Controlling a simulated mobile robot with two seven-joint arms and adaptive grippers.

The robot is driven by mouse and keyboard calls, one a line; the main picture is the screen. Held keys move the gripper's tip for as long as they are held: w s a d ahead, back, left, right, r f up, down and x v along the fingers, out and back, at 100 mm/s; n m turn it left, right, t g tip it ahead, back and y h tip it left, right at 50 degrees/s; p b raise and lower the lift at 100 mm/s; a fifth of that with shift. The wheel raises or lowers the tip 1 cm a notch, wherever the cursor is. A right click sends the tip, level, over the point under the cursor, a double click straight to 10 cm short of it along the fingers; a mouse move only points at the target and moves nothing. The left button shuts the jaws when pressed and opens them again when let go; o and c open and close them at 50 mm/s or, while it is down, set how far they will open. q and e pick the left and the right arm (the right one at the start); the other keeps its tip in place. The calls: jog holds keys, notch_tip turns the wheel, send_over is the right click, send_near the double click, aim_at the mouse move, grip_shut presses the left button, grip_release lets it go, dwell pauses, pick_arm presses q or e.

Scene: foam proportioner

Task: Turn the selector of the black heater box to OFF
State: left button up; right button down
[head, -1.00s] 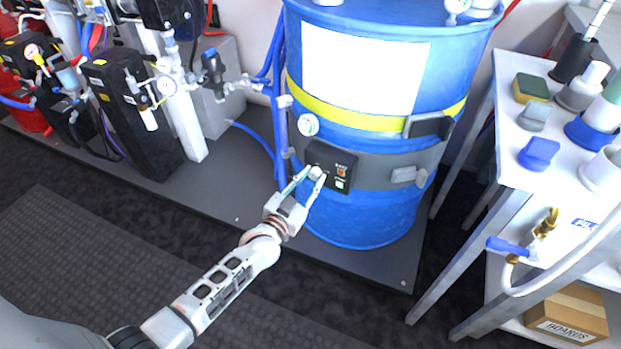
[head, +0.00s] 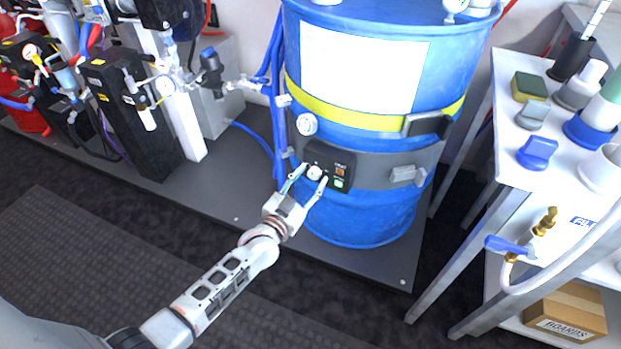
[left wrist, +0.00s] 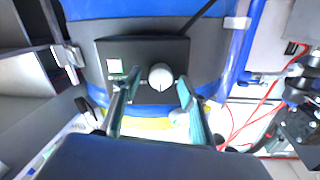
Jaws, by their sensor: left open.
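The black heater box (head: 328,163) sits on the grey band around the blue drum. It carries a round pale selector knob (head: 315,173), an orange switch and a green-lit button. In the left wrist view the box (left wrist: 137,47) fills the upper middle, with the knob (left wrist: 161,76) at its centre right. My left gripper (head: 314,178) is open, its two fingers apart on either side of the knob. In the left wrist view the fingers (left wrist: 157,97) also stand apart with the knob between and beyond them. I cannot make out the knob's markings or setting. My right gripper is not in view.
The blue drum (head: 365,222) stands on a dark grey platform (head: 225,192). Blue hoses and a gauge (head: 307,124) are just left of and above the box. A white table (head: 507,165) with sponges and bottles stands at the right.

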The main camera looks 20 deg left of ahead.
pick_arm(q)
jog(key=s+a, duration=0.1)
jog(key=s, duration=1)
jog(key=shift+s+a, duration=0.3)
jog(key=shift+s, duration=0.05)
